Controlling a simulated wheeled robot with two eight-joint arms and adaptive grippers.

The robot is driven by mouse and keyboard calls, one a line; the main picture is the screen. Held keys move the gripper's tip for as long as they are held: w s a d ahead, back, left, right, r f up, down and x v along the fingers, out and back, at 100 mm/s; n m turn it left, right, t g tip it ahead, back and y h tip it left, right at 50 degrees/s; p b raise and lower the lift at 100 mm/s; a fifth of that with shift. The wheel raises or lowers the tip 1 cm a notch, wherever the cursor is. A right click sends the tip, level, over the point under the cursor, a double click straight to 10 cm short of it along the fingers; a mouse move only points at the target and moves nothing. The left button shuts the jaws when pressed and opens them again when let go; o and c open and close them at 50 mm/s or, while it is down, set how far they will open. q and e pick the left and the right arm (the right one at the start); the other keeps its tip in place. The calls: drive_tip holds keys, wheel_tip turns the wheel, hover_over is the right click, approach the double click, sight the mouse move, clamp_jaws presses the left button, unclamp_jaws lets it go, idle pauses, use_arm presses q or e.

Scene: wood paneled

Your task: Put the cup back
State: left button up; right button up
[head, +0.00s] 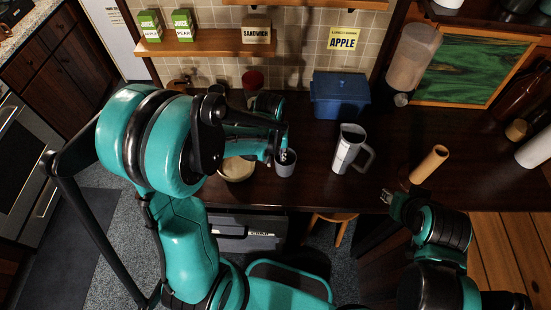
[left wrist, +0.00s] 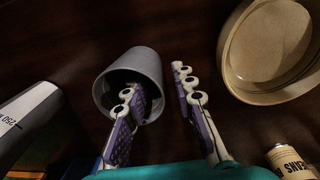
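A small grey cup (head: 286,165) stands on the dark wooden counter below my left gripper (head: 279,150). In the left wrist view the grey cup (left wrist: 128,80) shows its open mouth. There my left gripper (left wrist: 158,86) has its fingers apart, one over the cup's mouth and the other outside its right side. The cup wall lies between them, and I see no clear grip on it. My right gripper (head: 388,197) is at the counter's front edge, away from the cup; its finger opening is too small to judge.
A beige bowl (head: 237,169) sits left of the cup, partly behind my left arm. A white measuring jug (head: 350,148) stands to the right. A blue box (head: 340,95) is behind, and a tan cylinder (head: 429,164) is farther right. Counter between jug and cylinder is clear.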

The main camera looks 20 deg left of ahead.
use_arm(q)
drive_tip(key=shift+r, duration=0.1)
drive_tip(key=shift+r+p, duration=0.3)
wheel_tip(320, 180, up, 11)
drive_tip(key=p, duration=0.3)
drive_tip(key=s+a+r+m+t, duration=0.1)
drive_tip(key=s+r+m+t, duration=0.2)
drive_tip(key=s+r+t, duration=0.3)
drive_tip(key=shift+s+a+t+y, duration=0.3)
drive_tip(key=shift+s+a+t, duration=0.15)
drive_tip(key=shift+s, duration=1.2)
wheel_tip(320, 180, down, 12)
drive_tip(key=b, duration=1.2)
drive_tip(key=shift+f+b, duration=0.25)
drive_tip(key=shift+b, duration=0.15)
